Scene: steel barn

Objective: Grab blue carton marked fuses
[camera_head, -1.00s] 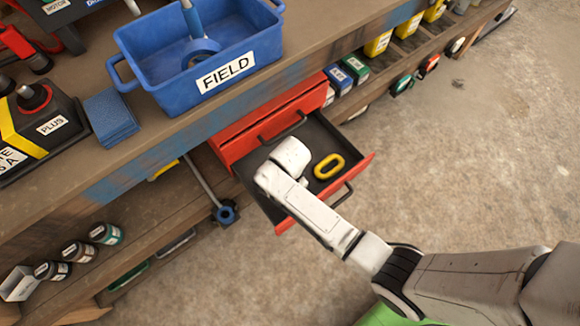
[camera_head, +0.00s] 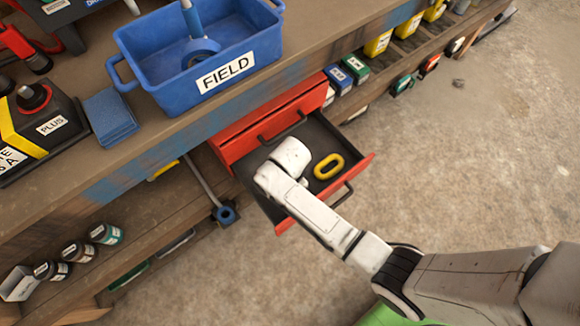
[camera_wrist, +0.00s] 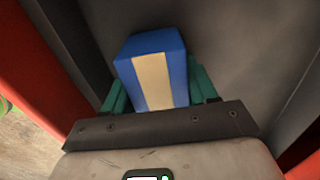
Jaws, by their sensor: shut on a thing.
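A blue carton (camera_wrist: 177,62) with a cream band down its middle sits between the teal fingers of my gripper (camera_wrist: 156,92) in the wrist view. The fingers are shut on it, one at each side. No lettering shows on the face in view, so I cannot read a fuses mark. Around it are the dark floor and walls of the open red drawer (camera_head: 364,172). In the head view my wrist reaches down into this drawer and hides the fingers and the carton. I cannot tell whether the carton touches the drawer floor.
A yellow ring-shaped object (camera_head: 328,166) lies in the drawer, right of my wrist. A blue FIELD bin (camera_head: 175,92) stands on the bench above. Small blue and green boxes (camera_head: 354,69) sit on the shelf to the right.

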